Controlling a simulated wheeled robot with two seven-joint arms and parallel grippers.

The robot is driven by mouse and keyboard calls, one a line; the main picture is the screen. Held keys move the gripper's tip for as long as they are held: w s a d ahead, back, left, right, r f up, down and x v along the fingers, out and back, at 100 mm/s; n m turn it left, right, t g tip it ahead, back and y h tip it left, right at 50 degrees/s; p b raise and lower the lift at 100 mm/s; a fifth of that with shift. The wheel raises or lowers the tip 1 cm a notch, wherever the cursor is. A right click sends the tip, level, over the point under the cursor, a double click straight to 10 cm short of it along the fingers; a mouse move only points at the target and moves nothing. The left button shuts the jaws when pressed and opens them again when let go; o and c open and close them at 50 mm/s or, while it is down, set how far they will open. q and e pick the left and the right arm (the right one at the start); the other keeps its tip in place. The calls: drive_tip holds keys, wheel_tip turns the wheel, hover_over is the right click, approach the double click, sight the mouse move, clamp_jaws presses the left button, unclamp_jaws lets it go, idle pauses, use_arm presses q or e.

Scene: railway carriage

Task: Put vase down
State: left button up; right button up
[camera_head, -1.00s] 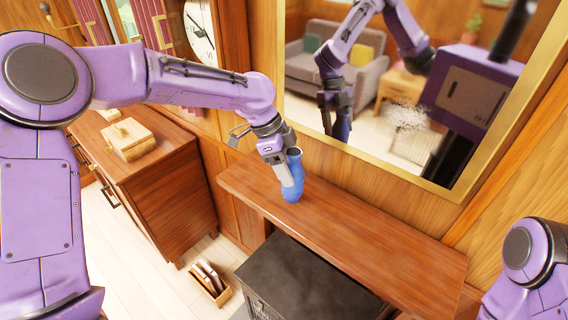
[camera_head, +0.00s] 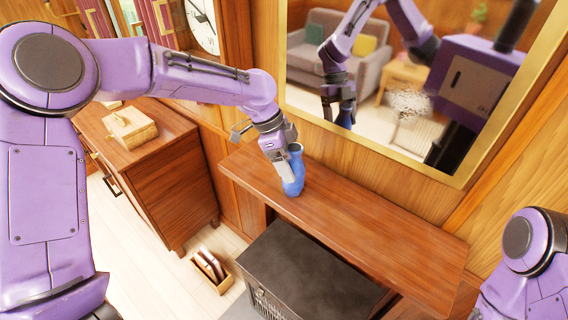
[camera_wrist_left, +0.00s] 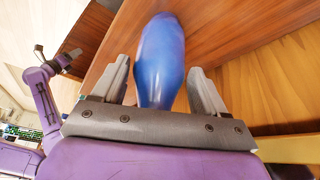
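A blue vase (camera_head: 294,172) stands upright near the left end of a long brown wooden shelf (camera_head: 375,225), below the mirror. Its base appears to rest on the shelf top. My left gripper (camera_head: 283,160) is around the vase's upper part. In the left wrist view the vase (camera_wrist_left: 160,62) is between the two fingers of the left gripper (camera_wrist_left: 162,82), with gaps visible on both sides, so the gripper looks open. My right gripper is out of view; only part of the right arm shows at the lower right.
A gold-framed mirror (camera_head: 440,173) hangs behind the shelf and reflects my arm and a sofa. A dark metal cabinet (camera_head: 310,270) stands under the shelf. A wooden cabinet (camera_head: 165,185) with a box (camera_head: 130,130) on it is at left. The shelf right of the vase is clear.

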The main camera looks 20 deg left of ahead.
use_arm(q)
drive_tip(key=shift+o, duration=0.9)
drive_tip(key=shift+a, duration=0.15)
drive_tip(key=shift+a+r, duration=0.15)
drive_tip(key=shift+r, duration=0.25)
drive_tip(key=b+v, duration=0.1)
drive_tip(key=v, duration=0.9)
drive_tip(key=shift+s+b, duration=0.3)
drive_tip(key=shift+b, duration=0.1)
drive_tip(key=shift+r, duration=0.1)
clamp_jaws()
